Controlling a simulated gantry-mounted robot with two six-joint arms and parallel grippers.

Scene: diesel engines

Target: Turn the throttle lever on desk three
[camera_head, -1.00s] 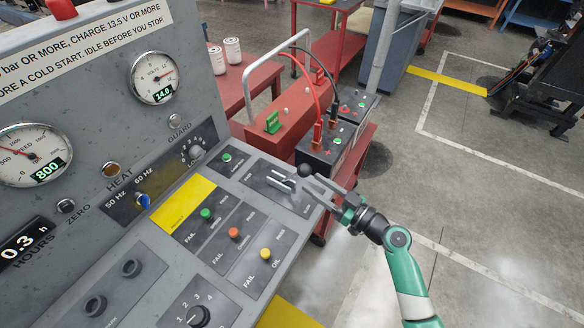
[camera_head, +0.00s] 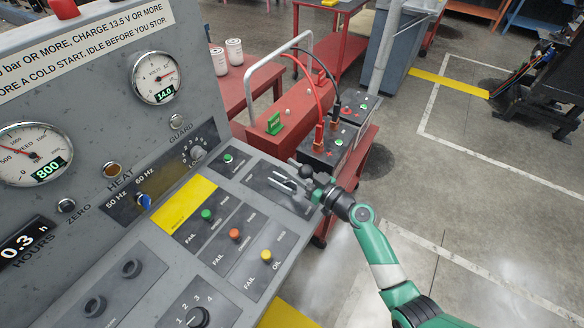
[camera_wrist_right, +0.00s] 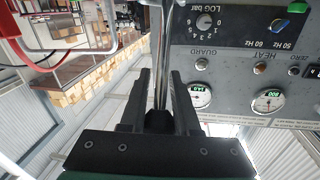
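The throttle lever, a metal rod with a black ball knob (camera_head: 306,171), stands at the slotted plate (camera_head: 286,186) on the right edge of the grey desk. My right gripper (camera_head: 308,178) is at the knob, its fingers on either side of it. In the right wrist view, the lever's rod (camera_wrist_right: 163,50) runs up between the two dark fingers, and the dark knob (camera_wrist_right: 158,121) sits between them near the palm. The fingers look apart, with narrow gaps beside the knob; firm contact does not show. My left gripper is not in view.
Green, orange and yellow buttons (camera_head: 235,234) and a black rotary knob (camera_head: 198,317) lie close by on the desk. A red cart (camera_head: 340,185) with batteries and cables stands just behind.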

